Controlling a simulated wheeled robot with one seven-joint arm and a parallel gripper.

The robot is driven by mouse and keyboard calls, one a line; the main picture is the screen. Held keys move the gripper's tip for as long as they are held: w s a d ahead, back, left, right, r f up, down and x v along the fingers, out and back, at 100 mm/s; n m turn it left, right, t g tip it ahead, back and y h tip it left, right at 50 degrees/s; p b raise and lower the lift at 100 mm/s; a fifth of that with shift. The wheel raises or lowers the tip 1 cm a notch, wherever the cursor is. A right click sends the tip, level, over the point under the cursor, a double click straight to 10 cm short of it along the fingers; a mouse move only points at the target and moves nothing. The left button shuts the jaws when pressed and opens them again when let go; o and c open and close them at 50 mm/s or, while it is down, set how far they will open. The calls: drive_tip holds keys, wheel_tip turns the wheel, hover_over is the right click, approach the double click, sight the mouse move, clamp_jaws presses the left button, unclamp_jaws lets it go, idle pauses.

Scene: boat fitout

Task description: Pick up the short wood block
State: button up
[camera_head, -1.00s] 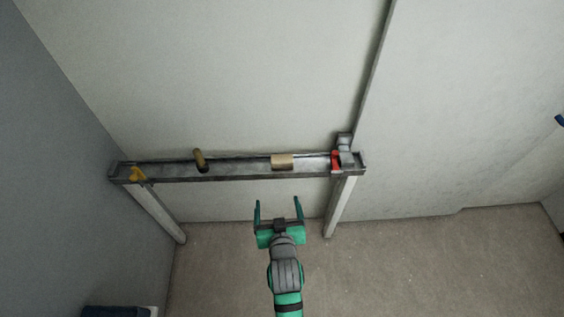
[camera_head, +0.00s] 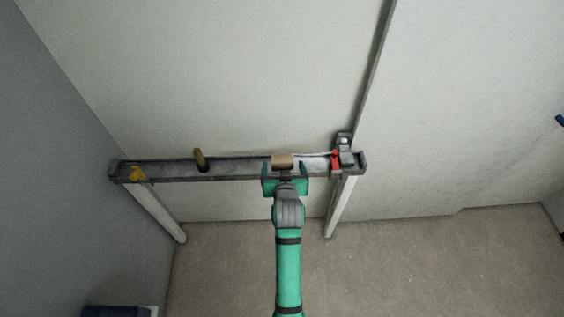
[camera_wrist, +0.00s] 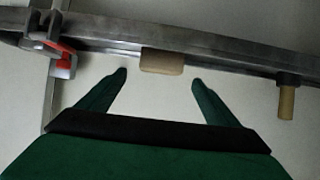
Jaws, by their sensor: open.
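The short wood block (camera_head: 282,161) is a small tan block on the narrow metal shelf (camera_head: 232,173), right of its middle. It also shows in the wrist view (camera_wrist: 162,62), just beyond and between my fingertips. My gripper (camera_head: 284,167) is green and open, at the front edge of the shelf. In the head view its fingers stand to the left and right of the block. In the wrist view the fingertips (camera_wrist: 160,77) are spread wider than the block and nothing is between them. I see no contact.
A dark tool with a wooden handle (camera_head: 199,158) stands left on the shelf. A yellow item (camera_head: 137,174) is at the left end. A red and grey clamp-like item (camera_head: 341,156) is at the right end. A wall stands behind the shelf.

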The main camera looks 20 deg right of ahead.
sight(282, 159)
drive_tip(key=shift+x, duration=2.6)
drive_tip(key=shift+r, duration=0.1)
drive_tip(key=c, duration=1.2)
